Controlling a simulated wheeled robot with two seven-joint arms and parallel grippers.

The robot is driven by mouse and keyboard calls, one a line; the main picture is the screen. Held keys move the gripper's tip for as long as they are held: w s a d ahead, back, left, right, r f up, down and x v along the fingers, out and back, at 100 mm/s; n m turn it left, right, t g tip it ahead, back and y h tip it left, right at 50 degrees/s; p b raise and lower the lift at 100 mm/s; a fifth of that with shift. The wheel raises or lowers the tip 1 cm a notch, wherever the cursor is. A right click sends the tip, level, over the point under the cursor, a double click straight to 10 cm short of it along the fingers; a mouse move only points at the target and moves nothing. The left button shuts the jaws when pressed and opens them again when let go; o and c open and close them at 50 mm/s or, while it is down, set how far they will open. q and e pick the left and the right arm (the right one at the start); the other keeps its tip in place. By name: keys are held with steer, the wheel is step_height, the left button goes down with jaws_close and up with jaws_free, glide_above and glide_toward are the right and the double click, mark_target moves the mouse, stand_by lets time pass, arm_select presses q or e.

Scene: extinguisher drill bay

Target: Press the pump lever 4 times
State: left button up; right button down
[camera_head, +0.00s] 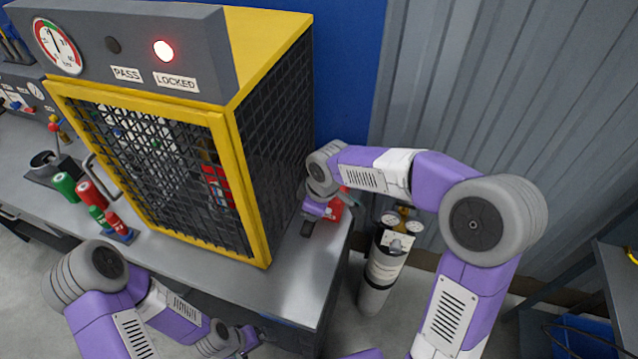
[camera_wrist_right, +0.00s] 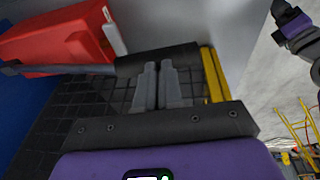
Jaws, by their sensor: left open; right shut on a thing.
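The red pump (camera_head: 335,209) stands at the right end of the bench beside the yellow-framed cage, partly hidden by my right arm. In the right wrist view the red pump body (camera_wrist_right: 45,45) lies at the upper left, and a thin bar runs from the left to a dark grip, the pump lever (camera_wrist_right: 185,57). My right gripper (camera_wrist_right: 157,68) is shut on this grip; it also shows small in the head view (camera_head: 307,225). My left gripper (camera_head: 246,341) is open and empty, low in front of the bench.
The mesh cage (camera_head: 262,245) is close to my right gripper. Its top panel has a gauge (camera_head: 58,46), a lit red LOCKED lamp (camera_head: 163,50) and a dark PASS lamp (camera_head: 112,45). Small red and green cylinders (camera_head: 90,195) stand at left. A grey gas cylinder (camera_head: 383,270) stands right of the bench.

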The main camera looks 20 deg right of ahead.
steer(key=shift+s+f+g, duration=0.3)
steer(key=shift+s+f, duration=0.2)
steer(key=shift+f, duration=0.35)
steer(key=shift+r+p, duration=0.45)
steer(key=shift+r, duration=0.15)
steer(key=p+v, duration=0.3)
steer(key=v, duration=1.1)
steer(key=shift+a+r+p, duration=0.2)
steer(key=shift+a+p, duration=0.1)
steer(key=shift+a, duration=0.05)
